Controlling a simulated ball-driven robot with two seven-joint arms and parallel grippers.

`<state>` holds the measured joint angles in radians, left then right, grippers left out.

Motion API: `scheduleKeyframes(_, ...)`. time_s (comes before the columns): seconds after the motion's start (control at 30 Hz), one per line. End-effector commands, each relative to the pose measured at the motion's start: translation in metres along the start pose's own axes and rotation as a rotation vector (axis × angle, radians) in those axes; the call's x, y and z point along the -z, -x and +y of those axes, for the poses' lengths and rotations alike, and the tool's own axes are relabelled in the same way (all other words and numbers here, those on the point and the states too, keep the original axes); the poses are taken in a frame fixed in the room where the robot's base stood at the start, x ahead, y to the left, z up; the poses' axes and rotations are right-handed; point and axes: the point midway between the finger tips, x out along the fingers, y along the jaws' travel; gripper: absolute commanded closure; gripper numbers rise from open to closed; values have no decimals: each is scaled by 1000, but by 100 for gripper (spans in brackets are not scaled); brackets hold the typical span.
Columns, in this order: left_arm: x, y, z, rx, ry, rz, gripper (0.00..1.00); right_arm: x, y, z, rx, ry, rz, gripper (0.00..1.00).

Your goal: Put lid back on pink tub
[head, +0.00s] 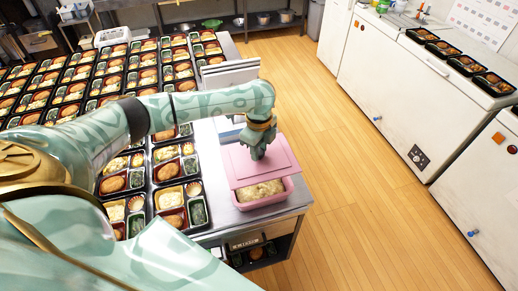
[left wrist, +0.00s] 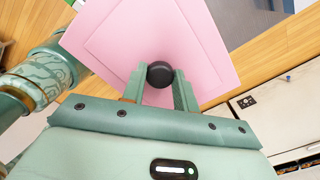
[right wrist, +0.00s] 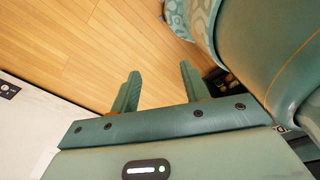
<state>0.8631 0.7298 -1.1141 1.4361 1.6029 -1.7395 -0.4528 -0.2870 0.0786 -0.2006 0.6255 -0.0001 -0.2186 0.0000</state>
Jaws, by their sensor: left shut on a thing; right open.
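The pink tub (head: 264,199) stands on the right front corner of the steel counter, with pale food showing inside at its front. The pink lid (head: 277,167) is over the back part of the tub and leaves the front uncovered. I cannot tell whether lid and tub touch. My left gripper (head: 257,154) is shut on the lid's black knob, and the left wrist view shows the knob (left wrist: 160,74) between its fingers, with the lid (left wrist: 115,40) below. My right gripper (right wrist: 158,85) is open and empty, with wood floor beyond it. The tub is hidden in the left wrist view.
Many filled bento trays (head: 128,180) cover the counter to the left of the tub. The steel counter edge (head: 290,212) is close to the tub's right side. White freezers (head: 395,90) stand to the right across open wood floor (head: 345,200).

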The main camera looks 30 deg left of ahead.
Motion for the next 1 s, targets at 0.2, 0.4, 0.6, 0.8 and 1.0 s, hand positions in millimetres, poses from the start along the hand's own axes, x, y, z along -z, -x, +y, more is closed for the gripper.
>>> scheduleKeyframes(0.2,0,-31,0,-1,-1,0,97,-26,-36,-5,5,2,-34,54)
scheduleKeyframes(0.4,0,-52,0,0,-1,-1,97,-31,-65,-6,6,2,-38,54)
scheduleKeyframes(0.6,0,-73,0,-1,-1,0,97,-35,-93,-7,7,1,-41,54)
scheduleKeyframes(0.8,0,-90,1,-3,0,0,97,-36,-103,-8,9,1,-42,54)
scheduleKeyframes(1.0,1,-108,0,-1,1,1,97,-35,-103,-10,10,0,-40,54)
